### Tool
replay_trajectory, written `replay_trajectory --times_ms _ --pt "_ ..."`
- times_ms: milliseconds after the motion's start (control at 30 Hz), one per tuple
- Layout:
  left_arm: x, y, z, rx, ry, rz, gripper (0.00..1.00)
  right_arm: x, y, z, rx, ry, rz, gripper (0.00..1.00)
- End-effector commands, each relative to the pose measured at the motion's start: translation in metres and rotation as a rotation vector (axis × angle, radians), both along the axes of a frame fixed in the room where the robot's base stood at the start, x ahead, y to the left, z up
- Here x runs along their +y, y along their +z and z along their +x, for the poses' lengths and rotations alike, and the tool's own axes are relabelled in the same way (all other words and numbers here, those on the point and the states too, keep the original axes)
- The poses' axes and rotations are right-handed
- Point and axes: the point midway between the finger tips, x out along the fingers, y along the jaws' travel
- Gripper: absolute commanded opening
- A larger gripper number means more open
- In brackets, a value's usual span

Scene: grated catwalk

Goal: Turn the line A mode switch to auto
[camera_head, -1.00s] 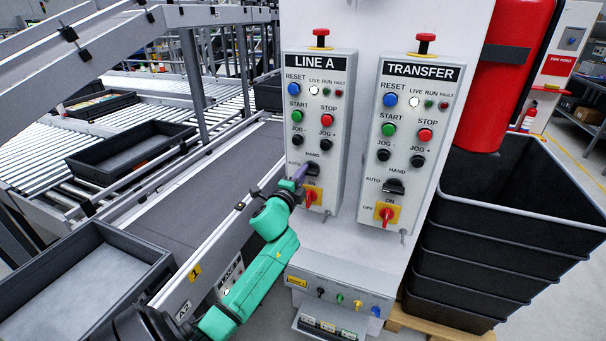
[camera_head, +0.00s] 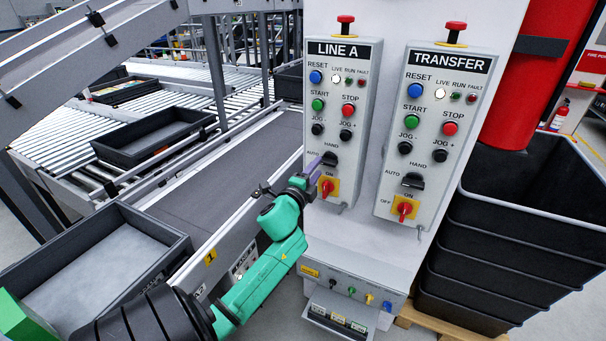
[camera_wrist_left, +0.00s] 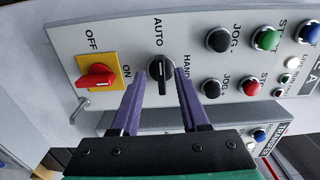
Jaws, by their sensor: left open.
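The line A panel (camera_head: 338,125) stands upright on the white column. Its black mode switch (camera_head: 329,159) sits between the jog buttons and the red-and-yellow off/on switch (camera_head: 327,187). In the wrist view the black mode switch (camera_wrist_left: 161,77) shows its raised bar lying roughly in line with the AUTO label; HAND is to the right. My left gripper (camera_head: 317,163) is open at the switch, and partly covers it in the head view. In the wrist view its purple fingers (camera_wrist_left: 161,72) lie on either side of the switch; contact cannot be told. My right gripper is out of view.
The similar transfer panel (camera_head: 434,135) stands close to the right. A small connector box (camera_head: 353,291) is below. Stacked black crates (camera_head: 478,255) stand at the right. A conveyor (camera_head: 215,190) with a grey tray (camera_head: 95,270) runs at the left.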

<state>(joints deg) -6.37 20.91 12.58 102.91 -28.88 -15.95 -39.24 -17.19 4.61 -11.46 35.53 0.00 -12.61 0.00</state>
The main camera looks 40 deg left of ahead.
Motion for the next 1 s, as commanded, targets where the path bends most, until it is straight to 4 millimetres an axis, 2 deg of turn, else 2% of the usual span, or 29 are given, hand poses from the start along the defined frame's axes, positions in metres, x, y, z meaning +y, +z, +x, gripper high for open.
replay_trajectory --times_ms 33,200,300,400,533,1000 --pt "-0.005 -0.005 -0.014 0.005 -0.001 -0.001 0.45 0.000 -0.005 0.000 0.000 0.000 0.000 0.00" --pt "-0.021 -0.006 -0.062 0.005 0.001 -0.003 0.45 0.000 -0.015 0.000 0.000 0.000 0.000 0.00" --pt "-0.029 -0.005 -0.084 0.004 0.001 -0.004 0.45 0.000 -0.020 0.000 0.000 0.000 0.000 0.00" --pt "-0.034 -0.003 -0.098 0.002 0.001 -0.003 0.45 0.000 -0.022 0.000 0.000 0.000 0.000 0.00" --pt "-0.036 -0.001 -0.103 0.001 0.001 -0.001 0.45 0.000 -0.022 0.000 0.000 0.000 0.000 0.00" --pt "-0.035 -0.001 -0.103 0.001 0.001 -0.003 0.45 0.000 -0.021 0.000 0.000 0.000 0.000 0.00"
